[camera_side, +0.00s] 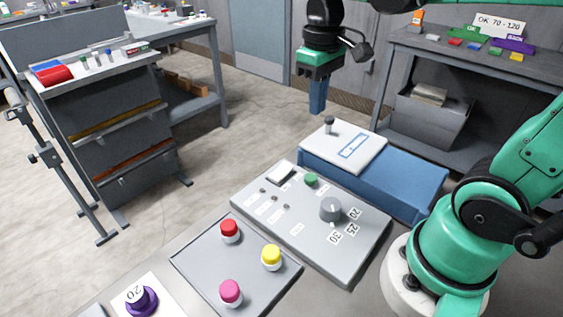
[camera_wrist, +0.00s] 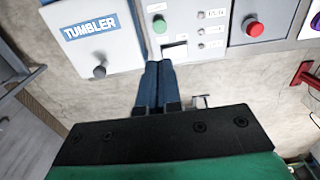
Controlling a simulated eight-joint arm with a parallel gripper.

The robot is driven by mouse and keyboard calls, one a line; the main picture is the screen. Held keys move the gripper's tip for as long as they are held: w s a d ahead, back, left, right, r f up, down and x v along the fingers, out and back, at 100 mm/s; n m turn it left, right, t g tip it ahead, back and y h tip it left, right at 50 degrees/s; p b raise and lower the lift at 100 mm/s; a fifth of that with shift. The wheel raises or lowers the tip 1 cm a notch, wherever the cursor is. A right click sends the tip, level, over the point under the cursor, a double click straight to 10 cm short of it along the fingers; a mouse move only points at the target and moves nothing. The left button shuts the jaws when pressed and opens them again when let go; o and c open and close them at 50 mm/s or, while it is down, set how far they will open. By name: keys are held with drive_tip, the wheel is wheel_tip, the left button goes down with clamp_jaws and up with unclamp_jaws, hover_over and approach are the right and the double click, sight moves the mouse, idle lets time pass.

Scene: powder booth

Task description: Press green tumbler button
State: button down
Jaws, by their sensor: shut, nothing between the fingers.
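The green button (camera_side: 311,180) is a small round cap on the grey control panel (camera_side: 255,192), near the edge by the blue box. It also shows in the wrist view (camera_wrist: 159,25), uncovered. The blue box (camera_side: 398,186) has a white lid marked TUMBLER (camera_wrist: 92,32) and stands beside the panel. My gripper (camera_side: 317,110) has blue fingers, shut with nothing between them, pointing down. It hangs in the air beyond the panel and lid in the side view. In the wrist view, the fingertips (camera_wrist: 159,66) appear below the green button, near the panel's edge.
A pale switch (camera_side: 280,173) sits next to the green button, and a grey dial (camera_side: 331,209) is farther along the panel. A grey knob (camera_side: 329,125) rises from the lid. A tray with red (camera_side: 230,231), yellow (camera_side: 271,257) and pink (camera_side: 230,292) buttons lies in front.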

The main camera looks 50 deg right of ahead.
sight(311, 177)
drive_tip(key=shift+f, duration=0.15)
wheel_tip(311, 177, down, 14)
drive_tip(key=shift+r, duration=0.15)
idle(0.7)
drive_tip(key=shift+f, duration=0.95)
wheel_tip(311, 177, up, 14)
idle(0.6)
drive_tip(key=shift+a, duration=0.1)
idle(0.5)
drive_tip(key=shift+a+f+t, duration=0.35)
drive_tip(key=shift+a+t, duration=0.4)
drive_tip(key=shift+t, duration=0.45)
drive_tip(key=shift+a+f+t, duration=0.4)
drive_tip(key=shift+a+t, duration=0.4)
drive_tip(key=shift+t, duration=0.4)
drive_tip(key=shift+a+f+t, duration=0.35)
drive_tip(key=shift+a+t, duration=0.4)
drive_tip(key=shift+t, duration=0.45)
